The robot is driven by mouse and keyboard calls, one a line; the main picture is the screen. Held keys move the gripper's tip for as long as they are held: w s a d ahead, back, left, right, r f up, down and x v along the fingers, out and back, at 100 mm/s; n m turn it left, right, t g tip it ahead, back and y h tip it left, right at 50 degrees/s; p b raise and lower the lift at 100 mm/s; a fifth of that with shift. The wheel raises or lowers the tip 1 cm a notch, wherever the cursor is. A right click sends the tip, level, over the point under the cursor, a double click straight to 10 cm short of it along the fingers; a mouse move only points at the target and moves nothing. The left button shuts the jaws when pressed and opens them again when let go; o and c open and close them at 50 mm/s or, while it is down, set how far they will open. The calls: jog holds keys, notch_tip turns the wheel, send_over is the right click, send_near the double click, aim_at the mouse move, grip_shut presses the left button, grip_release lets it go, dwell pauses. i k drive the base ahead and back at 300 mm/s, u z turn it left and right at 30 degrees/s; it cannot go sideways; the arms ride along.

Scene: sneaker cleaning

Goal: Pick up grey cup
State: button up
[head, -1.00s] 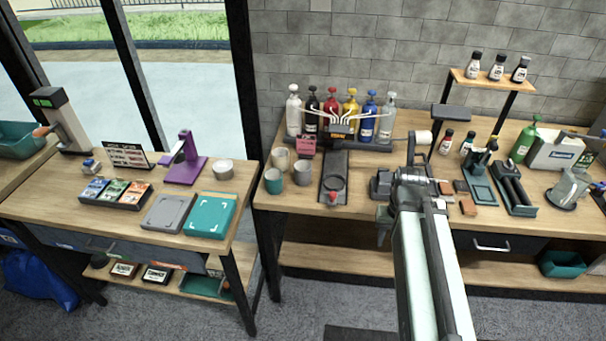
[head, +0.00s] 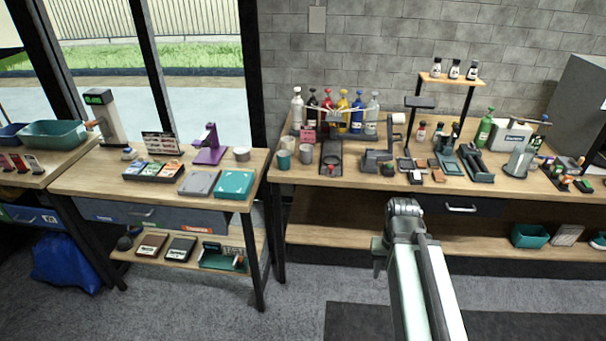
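A grey cup (head: 306,154) stands upright near the left end of the right-hand workbench (head: 330,176). A teal cup (head: 283,160) stands just left of it, and a beige cup (head: 288,143) stands behind. My gripper (head: 380,258) is at the end of my raised arm, right of the cup in the picture and in front of the bench. It is clear of the grey cup. Its fingertips are small and seen from behind, so their opening is hidden.
Several coloured pump bottles (head: 342,113) stand behind the cups. A dark stand (head: 331,158) is close on the cup's right. The left table holds a teal case (head: 232,184) and a grey round container (head: 241,154). The floor (head: 295,310) before the benches is clear.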

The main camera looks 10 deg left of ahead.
aim_at(306, 154)
jog(key=u, duration=0.85)
jog(key=i, duration=1.15)
jog(key=u, duration=0.55)
